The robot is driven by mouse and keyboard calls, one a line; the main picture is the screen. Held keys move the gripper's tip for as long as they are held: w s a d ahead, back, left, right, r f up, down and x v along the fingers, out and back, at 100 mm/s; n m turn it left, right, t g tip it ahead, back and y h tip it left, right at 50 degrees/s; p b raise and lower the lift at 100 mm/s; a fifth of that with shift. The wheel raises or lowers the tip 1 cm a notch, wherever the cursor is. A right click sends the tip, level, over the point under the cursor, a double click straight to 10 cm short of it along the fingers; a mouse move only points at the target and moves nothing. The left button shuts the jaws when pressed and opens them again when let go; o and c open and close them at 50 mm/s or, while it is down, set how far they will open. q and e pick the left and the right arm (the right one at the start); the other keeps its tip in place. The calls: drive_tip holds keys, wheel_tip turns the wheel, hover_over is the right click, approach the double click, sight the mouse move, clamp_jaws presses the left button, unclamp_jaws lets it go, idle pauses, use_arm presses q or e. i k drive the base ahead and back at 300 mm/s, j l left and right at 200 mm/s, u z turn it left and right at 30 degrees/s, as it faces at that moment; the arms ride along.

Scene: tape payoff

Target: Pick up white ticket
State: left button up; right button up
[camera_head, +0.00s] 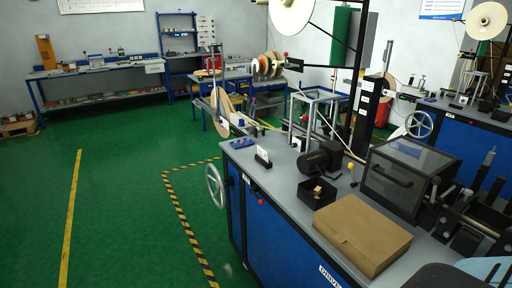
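A small white card (262,154), which may be the white ticket, stands upright in a dark holder on the grey top of the near blue machine bench (283,183). It is near the bench's left end. It is too small to read any print on it. Neither of my grippers is in view, and nothing is touching the card.
A brown cardboard box (362,234), a black open bin (318,193) and a clear-lidded housing (396,178) stand on the bench. A handwheel (214,186) sticks out at its left end. The green floor to the left is clear, with striped tape (182,219) beside the bench.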

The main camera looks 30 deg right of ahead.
sight(262, 154)
drive_tip(key=i+z, duration=0.2)
drive_tip(key=i, duration=0.2)
drive_tip(key=i+j+z, duration=0.2)
drive_tip(key=i, duration=0.15)
drive_tip(key=i+j+z, duration=0.2)
drive_tip(key=i, duration=0.15)
